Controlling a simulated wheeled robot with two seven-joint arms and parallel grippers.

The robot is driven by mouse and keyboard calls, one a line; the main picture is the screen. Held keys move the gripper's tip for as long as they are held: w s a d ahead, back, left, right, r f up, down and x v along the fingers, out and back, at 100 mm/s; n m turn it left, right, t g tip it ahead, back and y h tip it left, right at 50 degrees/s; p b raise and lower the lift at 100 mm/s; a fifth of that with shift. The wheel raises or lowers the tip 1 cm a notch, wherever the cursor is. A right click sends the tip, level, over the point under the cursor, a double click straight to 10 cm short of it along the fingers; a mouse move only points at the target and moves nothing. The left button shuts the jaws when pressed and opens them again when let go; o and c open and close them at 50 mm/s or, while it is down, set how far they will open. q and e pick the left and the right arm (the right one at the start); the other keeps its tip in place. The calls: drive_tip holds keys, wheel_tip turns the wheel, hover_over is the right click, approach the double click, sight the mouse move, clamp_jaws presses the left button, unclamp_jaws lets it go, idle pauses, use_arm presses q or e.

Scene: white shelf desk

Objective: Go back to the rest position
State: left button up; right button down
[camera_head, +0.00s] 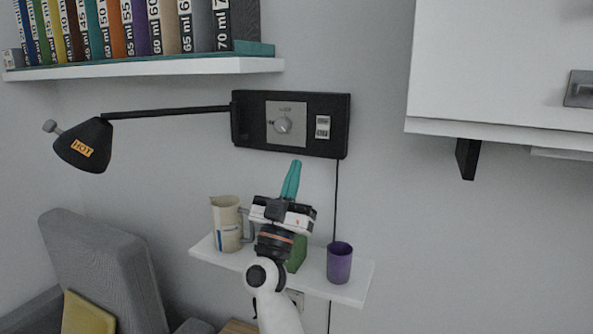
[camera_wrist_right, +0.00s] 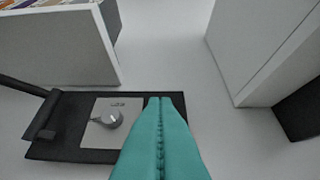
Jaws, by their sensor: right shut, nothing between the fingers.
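My right gripper (camera_head: 295,163) is in the middle of the head view, with its teal fingers pointing up in front of the wall, just below the black control panel (camera_head: 341,126). The fingers are together with nothing between them. In the right wrist view the closed teal fingertips (camera_wrist_right: 160,100) overlap the right part of the panel (camera_wrist_right: 70,141); I cannot tell whether they touch it. My left gripper is not in view.
A small white shelf (camera_head: 352,291) holds a beige jug (camera_head: 226,222), a purple cup (camera_head: 340,263) and a green object (camera_head: 298,254) partly behind my arm. A black lamp (camera_head: 84,146) reaches left. A book shelf (camera_head: 150,68) and a white cabinet (camera_head: 500,65) hang above.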

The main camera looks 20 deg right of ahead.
drive_tip(key=shift+s, duration=0.1)
drive_tip(key=s+a+f+n+g+y, duration=0.1)
drive_tip(key=s+a+f+n+y, duration=0.2)
drive_tip(key=f+n+y, duration=0.45)
drive_tip(key=s+a+f+n+g+y, duration=0.15)
drive_tip(key=a+f+n+y, duration=0.25)
drive_tip(key=f+y, duration=0.65)
drive_tip(key=s+a+f+n+g+y, duration=0.1)
drive_tip(key=s+a+f+n+y, duration=0.3)
drive_tip(key=f+y, duration=0.5)
drive_tip(key=s+d+f+m+g+h, duration=0.25)
drive_tip(key=s+f+g, duration=0.35)
drive_tip(key=s+f, duration=0.5)
drive_tip(key=s+d+f+m+g+h, duration=0.2)
drive_tip(key=s+d+f+g+h, duration=0.35)
drive_tip(key=s, duration=1.05)
wheel_tip(320, 180, down, 29)
drive_tip(key=a+g+y, duration=0.2)
drive_tip(key=s+d+f+n, duration=0.1)
drive_tip(key=s+d+f, duration=0.2)
drive_tip(key=s+f, duration=1.1)
drive_tip(key=s, duration=0.2)
drive_tip(key=shift+s+f+g, duration=0.15)
drive_tip(key=shift+s+g, duration=0.2)
drive_tip(key=shift+g, duration=0.05)
